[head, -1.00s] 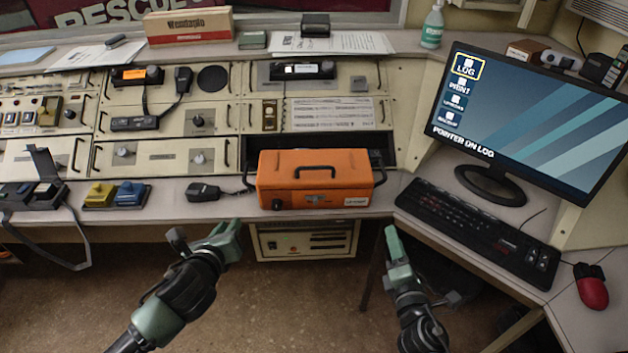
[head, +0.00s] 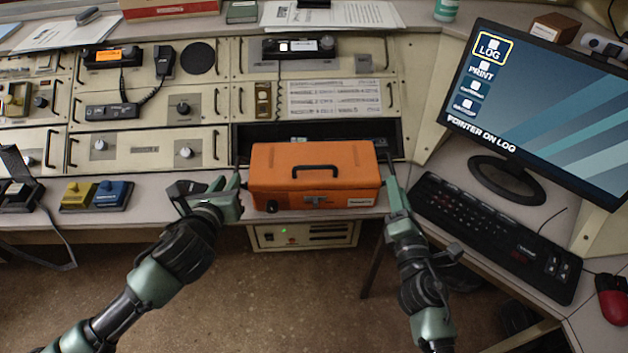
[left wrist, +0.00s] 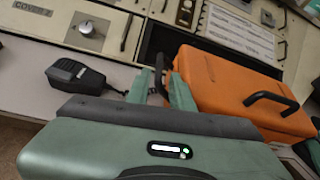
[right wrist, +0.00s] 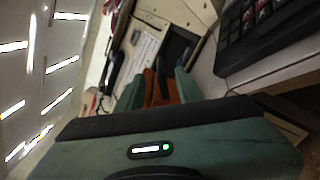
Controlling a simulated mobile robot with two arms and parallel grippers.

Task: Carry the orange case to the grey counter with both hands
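The orange case (head: 300,185), with a black top handle, sits level on the front of the grey desktop (head: 160,202), before a dark recess. My left gripper (head: 235,186) is at the case's left end. In the left wrist view its fingers stand apart, with a narrow dark part between them, and the case (left wrist: 225,90) is just to the right. My right gripper (head: 391,180) is at the case's right end. In the right wrist view its fingers are apart, with orange between them. I cannot tell whether either touches the case. No separate grey counter is clearly identifiable.
A keyboard (head: 490,235), monitor (head: 540,110) and red mouse (head: 613,298) are on the right. Yellow and blue switch blocks (head: 97,195) stand on the left. A black hand microphone (left wrist: 75,75) lies left of the case. Open floor lies below the desk.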

